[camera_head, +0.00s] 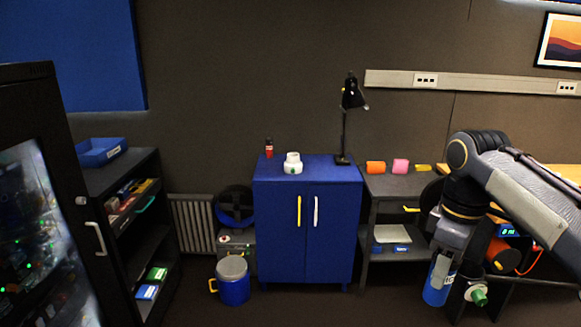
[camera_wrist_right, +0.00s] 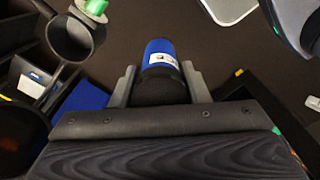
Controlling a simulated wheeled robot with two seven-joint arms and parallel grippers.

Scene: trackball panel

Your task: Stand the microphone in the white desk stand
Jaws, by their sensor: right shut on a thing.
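The microphone appears to be the blue cylinder (camera_head: 437,288) with a white label that hangs below my right gripper (camera_head: 446,258). In the right wrist view, its blue end (camera_wrist_right: 159,47) sticks out beyond the fingers, and its dark part sits between them. My right gripper (camera_wrist_right: 160,85) is shut on it, with one grey finger on each side. My left gripper is not in view.
The blue cabinet top (camera_head: 325,170) also bears a black lamp (camera_head: 344,115) at its right and a small dark-red bottle (camera_head: 269,148) behind. A grey shelf (camera_head: 400,185) with orange and pink items stands between cabinet and arm. A green-capped item (camera_head: 478,297) is beside the microphone.

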